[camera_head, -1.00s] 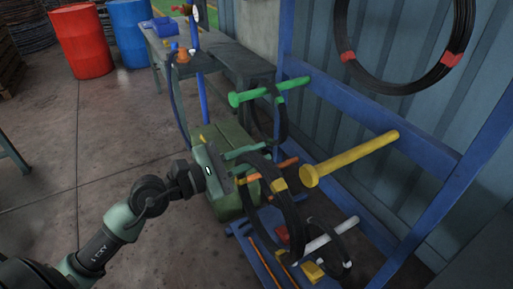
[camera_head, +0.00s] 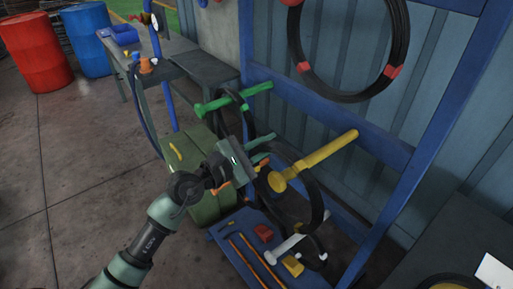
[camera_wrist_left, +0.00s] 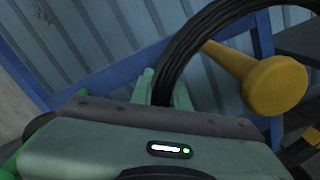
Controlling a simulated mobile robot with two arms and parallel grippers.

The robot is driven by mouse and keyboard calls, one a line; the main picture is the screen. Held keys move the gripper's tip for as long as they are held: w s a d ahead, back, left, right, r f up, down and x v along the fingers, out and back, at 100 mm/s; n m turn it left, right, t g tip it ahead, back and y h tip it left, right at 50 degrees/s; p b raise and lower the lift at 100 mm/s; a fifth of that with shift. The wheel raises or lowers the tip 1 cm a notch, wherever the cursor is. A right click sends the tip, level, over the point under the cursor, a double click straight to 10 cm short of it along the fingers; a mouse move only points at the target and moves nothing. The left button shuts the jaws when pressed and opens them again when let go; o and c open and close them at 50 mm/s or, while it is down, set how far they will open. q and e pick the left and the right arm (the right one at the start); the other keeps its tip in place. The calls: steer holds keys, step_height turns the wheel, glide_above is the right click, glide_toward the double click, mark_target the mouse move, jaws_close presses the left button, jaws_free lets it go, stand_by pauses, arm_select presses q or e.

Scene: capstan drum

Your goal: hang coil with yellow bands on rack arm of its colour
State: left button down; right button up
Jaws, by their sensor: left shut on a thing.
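The black coil with yellow bands (camera_head: 318,200) hangs from my left gripper (camera_head: 262,162), which is shut on it. I cannot tell whether the coil is around the arm. My right gripper is not in view.
A green arm (camera_head: 230,101) to the left carries a dark coil. A coil with red bands (camera_head: 296,45) hangs higher up. A white arm (camera_head: 283,248) is below. A green chest (camera_head: 200,196) stands beside the rack. Open floor lies left.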

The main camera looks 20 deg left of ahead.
arm_select(q)
steer(key=w+d+f+b, duration=0.3)
steer(key=w+d+b, duration=0.1)
steer(key=w, duration=0.3)
steer(key=shift+w+d+f, duration=0.3)
steer(key=shift+w+d, duration=0.1)
steer(key=shift+d, duration=0.4)
steer(key=shift+f+b, duration=0.3)
steer(key=shift+f, duration=0.05)
stand_by(0.3)
steer(key=c, duration=1.3)
jaws_free()
steer(key=v, duration=0.8)
steer(key=shift+b, duration=0.45)
steer(key=shift+f, duration=0.1)
